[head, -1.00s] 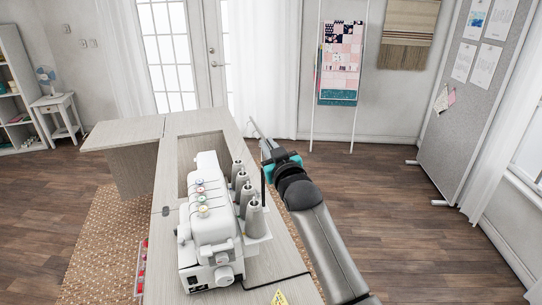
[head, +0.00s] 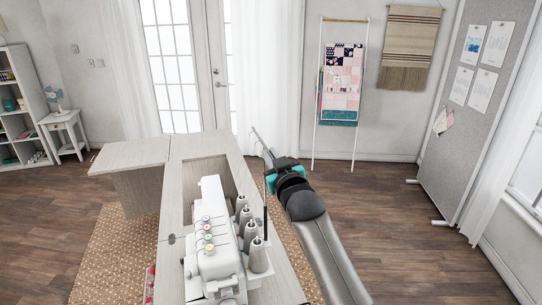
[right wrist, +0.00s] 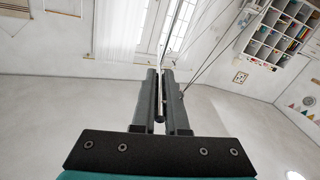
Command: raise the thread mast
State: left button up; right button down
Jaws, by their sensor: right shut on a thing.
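The white overlocker sewing machine (head: 213,235) stands on the cabinet, with grey thread cones (head: 250,232) along its right side. A thin dark upright post (head: 265,223) shows beside the cones; I take it for part of the thread mast. My right gripper (head: 262,143) is above and behind the cones, its fingers pointing up and away. In the right wrist view its fingers (right wrist: 161,98) are shut on a thin rod, which looks like the mast's upper part. Thin rods or wires (right wrist: 206,66) run up from there. The joint between post and gripper is hidden. My left gripper is out of view.
The pale cabinet top (head: 135,152) extends left and behind the machine, with a recessed opening (head: 203,170). A grey pinboard (head: 470,105) stands at right and a quilt rack (head: 342,85) at the back. The wooden floor right of my arm is clear.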

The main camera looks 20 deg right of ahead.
jog(key=shift+r, duration=0.55)
jog(key=c, duration=1.3)
grip_release()
jog(key=shift+c, duration=0.2)
jog(key=o, duration=0.4)
jog(key=shift+f, duration=0.2)
jog(key=shift+f, duration=0.1)
jog(key=s+b, duration=0.1)
jog(key=s, duration=1.4)
jog(key=shift+s+d, duration=0.15)
jog(key=shift+d, duration=0.15)
